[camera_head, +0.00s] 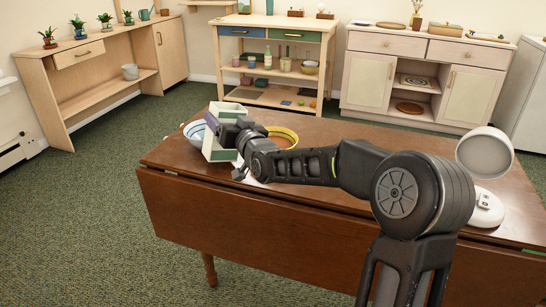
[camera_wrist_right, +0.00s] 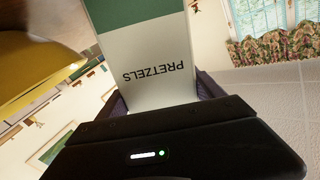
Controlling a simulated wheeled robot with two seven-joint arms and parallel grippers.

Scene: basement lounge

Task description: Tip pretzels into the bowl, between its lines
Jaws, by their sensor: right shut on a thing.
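My right gripper (camera_head: 240,143) is shut on a white and green pretzels box (camera_head: 216,150), above the left part of the brown table. In the right wrist view the box (camera_wrist_right: 150,85) fills the space between the fingers, and its word PRETZELS reads upside down. A blue and white bowl (camera_head: 194,131) is just left of the box, partly hidden by it. A yellow bowl (camera_head: 284,134) is to the right, partly behind my right arm. A yellow curved surface (camera_wrist_right: 35,65) shows close by in the wrist view. Lines inside either bowl and any pretzels cannot be made out. My left gripper is not in view.
The table (camera_head: 330,128) has bare room behind my right arm. A white lamp (camera_head: 485,150) stands at its right end. Shelves with plants (camera_head: 80,27), an open shelf unit (camera_head: 270,60) and a pale cabinet (camera_head: 425,70) stand along the walls, apart from the table.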

